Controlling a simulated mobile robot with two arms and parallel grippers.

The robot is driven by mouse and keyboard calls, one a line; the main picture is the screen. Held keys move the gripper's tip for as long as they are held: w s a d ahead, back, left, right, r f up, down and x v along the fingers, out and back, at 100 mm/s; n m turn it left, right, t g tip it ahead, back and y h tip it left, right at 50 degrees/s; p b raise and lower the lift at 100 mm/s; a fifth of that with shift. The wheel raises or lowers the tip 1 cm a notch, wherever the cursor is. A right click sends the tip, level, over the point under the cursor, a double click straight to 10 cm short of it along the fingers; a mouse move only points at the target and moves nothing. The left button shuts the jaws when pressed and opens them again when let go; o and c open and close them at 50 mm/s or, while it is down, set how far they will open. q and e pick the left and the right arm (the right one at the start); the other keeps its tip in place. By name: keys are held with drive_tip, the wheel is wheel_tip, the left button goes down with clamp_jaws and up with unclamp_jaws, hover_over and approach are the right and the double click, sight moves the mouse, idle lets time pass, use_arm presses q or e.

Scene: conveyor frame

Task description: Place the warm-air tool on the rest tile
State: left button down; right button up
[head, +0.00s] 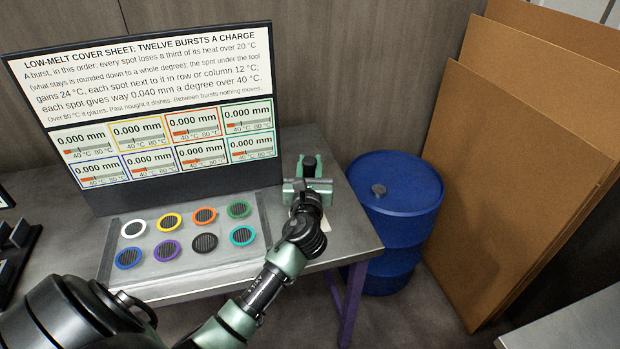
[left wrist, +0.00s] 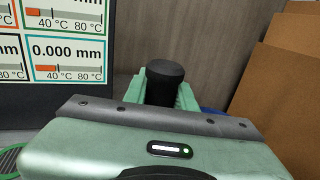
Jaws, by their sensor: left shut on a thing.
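The warm-air tool, a black cylinder (head: 309,166), stands upright at the right end of the grey table. My left gripper (head: 308,180) is shut on it, reaching in from the front. In the left wrist view the tool's black top (left wrist: 164,80) rises between the green fingers (left wrist: 167,98) of my left gripper. The tool's lower part is hidden by the gripper. A small pale edge, perhaps the rest tile (head: 326,225), shows beside my wrist; most of it is hidden. I cannot tell whether the tool touches the surface below. My right gripper is not in view.
A clear sheet with several colored rings around dark discs (head: 204,243) lies left of my arm. A large display panel (head: 150,110) stands behind it, showing 0.000 mm readings. A blue drum (head: 397,200) and brown boards (head: 500,180) stand right of the table (head: 345,215).

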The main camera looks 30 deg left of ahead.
use_arm(q)
drive_tip(key=shift+f+b, duration=0.45)
drive_tip(key=shift+f, duration=1.45)
drive_tip(key=c, duration=1.1)
unclamp_jaws()
drive_tip(key=shift+f, duration=0.1)
drive_tip(key=shift+c, duration=0.2)
drive_tip(key=shift+s, duration=0.1)
drive_tip(key=shift+s+d, duration=0.15)
drive_tip(key=b+v, duration=0.1)
drive_tip(key=v, duration=1)
drive_tip(key=shift+s, duration=0.3)
